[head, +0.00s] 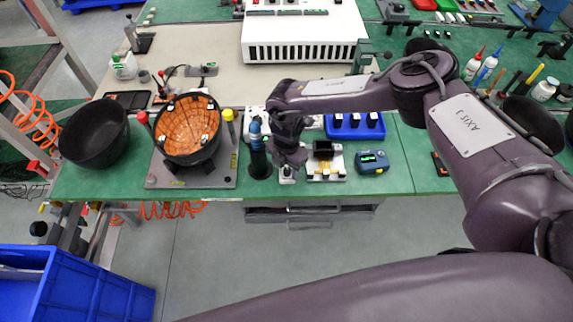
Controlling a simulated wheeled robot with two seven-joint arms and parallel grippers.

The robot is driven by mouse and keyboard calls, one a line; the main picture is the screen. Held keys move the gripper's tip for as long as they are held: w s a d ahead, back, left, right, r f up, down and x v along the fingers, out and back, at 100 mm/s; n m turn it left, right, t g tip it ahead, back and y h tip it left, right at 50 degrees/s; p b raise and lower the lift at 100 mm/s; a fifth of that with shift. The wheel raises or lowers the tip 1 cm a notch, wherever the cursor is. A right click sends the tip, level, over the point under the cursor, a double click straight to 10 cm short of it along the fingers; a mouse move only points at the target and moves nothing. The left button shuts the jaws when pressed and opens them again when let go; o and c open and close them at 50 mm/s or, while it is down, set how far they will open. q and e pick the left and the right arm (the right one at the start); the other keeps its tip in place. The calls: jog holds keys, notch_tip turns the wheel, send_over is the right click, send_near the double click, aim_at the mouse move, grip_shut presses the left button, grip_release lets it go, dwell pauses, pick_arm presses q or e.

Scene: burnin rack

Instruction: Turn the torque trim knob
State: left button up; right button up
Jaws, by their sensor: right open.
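My right gripper (287,164) points down over the front part of the green bench, with its jaws open. Just under its fingertips is a small white fixture (287,177), partly covered by the gripper. I cannot make out a torque trim knob for certain; it may be hidden by the gripper or too small to tell. A dark blue upright tool (257,160) stands just left of the gripper. A small white-based device with a black block (324,160) stands just to its right. My left gripper is not in view.
A grey plate (222,182) carries a round fixture with an orange inside (188,131). A black bowl (94,133) is at the left. A white vented unit (302,40) stands behind.

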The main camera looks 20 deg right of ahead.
jog(key=shift+f, duration=0.25)
jog(key=c, duration=0.5)
grip_shut()
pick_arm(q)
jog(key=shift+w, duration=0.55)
pick_arm(e)
jog(key=shift+f+n+b, duration=0.15)
jog(key=shift+n+b, duration=0.9)
jog(key=shift+n, duration=0.25)
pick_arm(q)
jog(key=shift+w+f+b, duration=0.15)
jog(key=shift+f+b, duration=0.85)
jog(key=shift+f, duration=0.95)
pick_arm(e)
jog(key=shift+n, duration=1.5)
jog(key=shift+r, duration=0.2)
